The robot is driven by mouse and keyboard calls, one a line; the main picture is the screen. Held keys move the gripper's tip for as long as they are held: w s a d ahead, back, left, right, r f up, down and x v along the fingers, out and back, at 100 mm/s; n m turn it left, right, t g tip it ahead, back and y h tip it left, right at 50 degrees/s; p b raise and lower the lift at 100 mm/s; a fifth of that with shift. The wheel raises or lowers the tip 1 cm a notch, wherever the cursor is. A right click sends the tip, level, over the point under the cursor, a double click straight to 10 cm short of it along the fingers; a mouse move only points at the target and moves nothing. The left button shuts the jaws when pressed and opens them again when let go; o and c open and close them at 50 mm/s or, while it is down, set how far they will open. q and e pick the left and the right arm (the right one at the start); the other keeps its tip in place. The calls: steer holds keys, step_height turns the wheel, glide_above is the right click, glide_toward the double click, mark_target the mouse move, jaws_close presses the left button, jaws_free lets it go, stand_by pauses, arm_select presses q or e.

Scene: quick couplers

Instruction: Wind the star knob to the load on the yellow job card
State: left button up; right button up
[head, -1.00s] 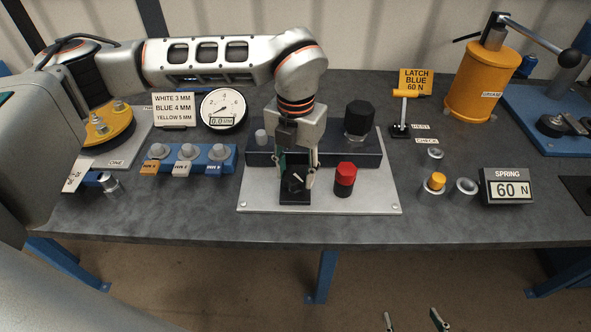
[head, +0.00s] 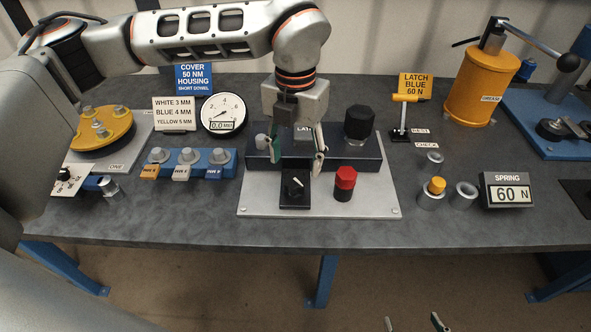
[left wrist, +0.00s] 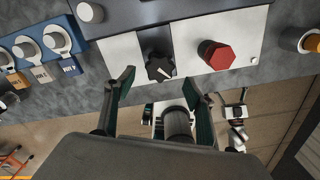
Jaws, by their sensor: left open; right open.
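The black star knob (head: 293,187) with a white pointer mark sits on a dark block at the front of the pale plate (head: 380,195). It also shows in the left wrist view (left wrist: 158,67). My left gripper (head: 296,162) is open and empty above and behind the knob, apart from it. Its fingertips (left wrist: 158,79) spread either side of the knob in the wrist view. The yellow job card (head: 415,85) reads LATCH BLUE 60 N.
A red hexagonal knob (head: 345,180) stands right of the star knob, and a large black knob (head: 359,122) behind it. A blue pin rack (head: 190,165) and dial gauge (head: 223,112) are left. Metal cups (head: 465,194) stand right. Bare bench lies along the front.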

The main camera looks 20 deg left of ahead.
mark_target(296, 179)
arm_select(q)
step_height(296, 179, up, 6)
steer(key=shift+r, duration=0.2)
stand_by(0.5)
